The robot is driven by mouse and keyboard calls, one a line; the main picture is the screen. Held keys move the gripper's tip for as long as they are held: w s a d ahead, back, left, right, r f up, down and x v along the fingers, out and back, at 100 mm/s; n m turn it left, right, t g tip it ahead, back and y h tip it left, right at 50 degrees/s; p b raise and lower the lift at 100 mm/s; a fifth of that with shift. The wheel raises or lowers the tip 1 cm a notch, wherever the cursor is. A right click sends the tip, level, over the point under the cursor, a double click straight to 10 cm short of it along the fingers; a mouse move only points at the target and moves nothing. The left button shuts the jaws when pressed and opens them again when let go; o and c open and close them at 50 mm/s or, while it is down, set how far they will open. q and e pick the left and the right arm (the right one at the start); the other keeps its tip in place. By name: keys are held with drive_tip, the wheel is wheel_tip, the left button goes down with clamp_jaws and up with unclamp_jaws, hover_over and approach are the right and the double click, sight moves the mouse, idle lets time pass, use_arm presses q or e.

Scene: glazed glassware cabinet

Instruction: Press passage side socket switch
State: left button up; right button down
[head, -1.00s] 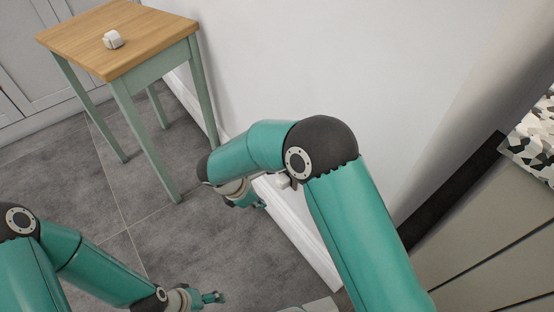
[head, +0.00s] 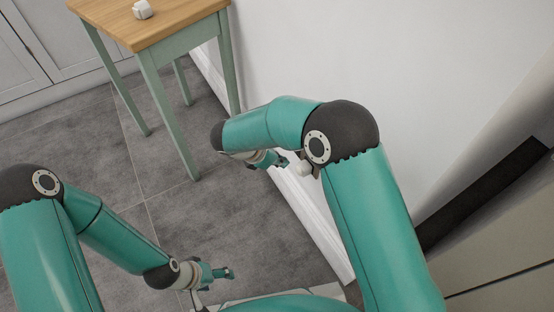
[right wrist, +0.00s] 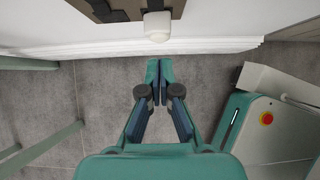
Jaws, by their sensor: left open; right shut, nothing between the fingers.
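My right gripper (head: 270,159) is near the white wall, above the skirting, with its fingers shut and empty; it also shows in the right wrist view (right wrist: 160,76). A brown plate with dark inserts (right wrist: 125,8), which looks like the socket, is cut off at the top of the right wrist view. A white block like a plug (right wrist: 157,26) sticks out at its lower right; it also shows beside my right arm in the head view (head: 304,168). The fingertips are apart from both. No switch can be made out clearly. My left gripper (head: 224,273) is open and empty, low over the floor.
A wooden-topped table with green legs (head: 176,22) stands at the upper left, with a small white object (head: 142,9) on it. White skirting (head: 312,212) runs along the wall. Grey tiled floor (head: 170,225) is clear between the table and my arms.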

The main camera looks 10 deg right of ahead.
drive_tip(key=w+d+f+b, duration=0.2)
drive_tip(key=d+f+b, duration=0.1)
drive_tip(key=d+f, duration=0.2)
drive_tip(key=shift+w+d, duration=0.2)
drive_tip(key=shift+d, duration=0.65)
drive_tip(key=shift+f, duration=0.15)
drive_tip(key=shift+d+f+h+b, duration=0.15)
drive_tip(key=shift+f+h+b, duration=0.15)
drive_tip(key=shift+b, duration=0.15)
drive_tip(key=shift+r+p, duration=0.3)
drive_tip(key=shift+r, duration=0.15)
